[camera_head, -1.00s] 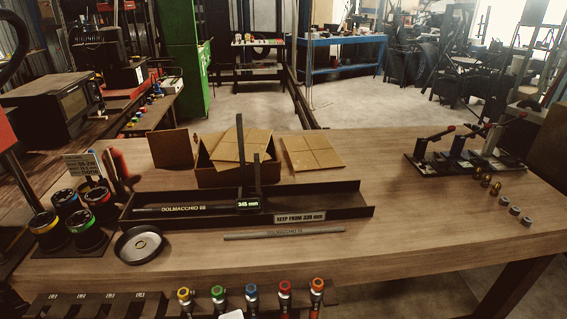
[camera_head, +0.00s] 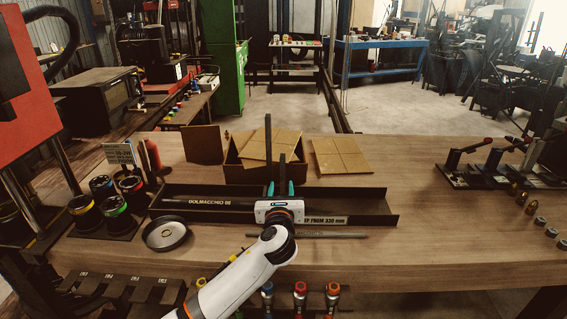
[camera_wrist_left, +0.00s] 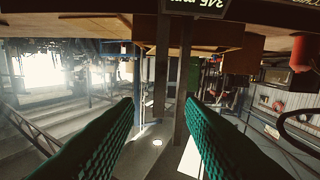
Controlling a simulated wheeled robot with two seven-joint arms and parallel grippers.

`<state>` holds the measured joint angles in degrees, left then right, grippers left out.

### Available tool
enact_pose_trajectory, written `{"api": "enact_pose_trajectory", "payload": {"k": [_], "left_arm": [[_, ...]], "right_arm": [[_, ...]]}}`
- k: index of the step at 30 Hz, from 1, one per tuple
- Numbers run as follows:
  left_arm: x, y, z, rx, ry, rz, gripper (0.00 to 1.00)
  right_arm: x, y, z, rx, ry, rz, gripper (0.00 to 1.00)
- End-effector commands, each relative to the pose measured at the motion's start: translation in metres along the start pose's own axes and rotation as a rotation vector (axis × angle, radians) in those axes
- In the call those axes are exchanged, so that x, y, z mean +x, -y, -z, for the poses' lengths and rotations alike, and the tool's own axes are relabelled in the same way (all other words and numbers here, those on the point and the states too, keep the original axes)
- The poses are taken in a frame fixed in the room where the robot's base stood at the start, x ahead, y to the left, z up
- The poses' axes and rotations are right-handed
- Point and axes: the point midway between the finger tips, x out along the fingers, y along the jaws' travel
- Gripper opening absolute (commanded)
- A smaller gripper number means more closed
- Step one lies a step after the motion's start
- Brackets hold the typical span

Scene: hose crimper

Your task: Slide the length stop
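The length stop (camera_head: 268,148) is a dark caliper-like piece with two upright posts, standing on the long dark tray (camera_head: 375,205). My left gripper (camera_head: 281,188) is in front of it, its two teal fingers pointing away at the posts. Its white body hides the stop's display and lower part. In the left wrist view, the green fingers (camera_wrist_left: 160,105) are apart, with the dark posts (camera_wrist_left: 161,60) showing between and beyond them; whether they touch I cannot tell. The display (camera_wrist_left: 195,6) reads 345 mm upside down at the top edge. My right gripper is not in view.
A hose (camera_head: 190,203) lies in the tray, and a thin bar (camera_head: 345,235) lies in front. A round dish (camera_head: 166,234) and colour-ringed cups (camera_head: 115,208) stand left. A cardboard box (camera_head: 248,170) is behind. Toggle clamps (camera_head: 480,172) stand right.

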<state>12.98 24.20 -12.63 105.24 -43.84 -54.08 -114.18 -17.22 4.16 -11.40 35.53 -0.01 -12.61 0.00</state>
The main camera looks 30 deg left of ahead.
Motion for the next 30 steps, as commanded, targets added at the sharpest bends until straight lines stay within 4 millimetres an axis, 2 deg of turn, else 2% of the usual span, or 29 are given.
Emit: {"api": "enact_pose_trajectory", "payload": {"k": [3,8,15,21,25,30], "left_arm": [[0.009,-0.001,0.008,0.062,-0.027,-0.001,0.36],[0.028,-0.001,0.01,0.064,-0.026,0.0,0.36],[0.078,-0.001,0.011,0.06,-0.024,0.001,0.36],[0.109,-0.001,0.01,0.059,-0.023,0.0,0.36],[0.12,-0.001,0.009,0.059,-0.023,-0.001,0.36],[0.125,-0.001,0.009,0.059,-0.022,-0.002,0.36]], "right_arm": [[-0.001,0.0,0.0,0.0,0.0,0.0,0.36],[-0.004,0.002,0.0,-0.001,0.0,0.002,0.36],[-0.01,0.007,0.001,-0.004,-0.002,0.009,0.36],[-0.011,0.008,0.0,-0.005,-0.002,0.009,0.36],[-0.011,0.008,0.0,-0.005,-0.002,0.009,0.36],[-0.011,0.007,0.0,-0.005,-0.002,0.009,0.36]]}}
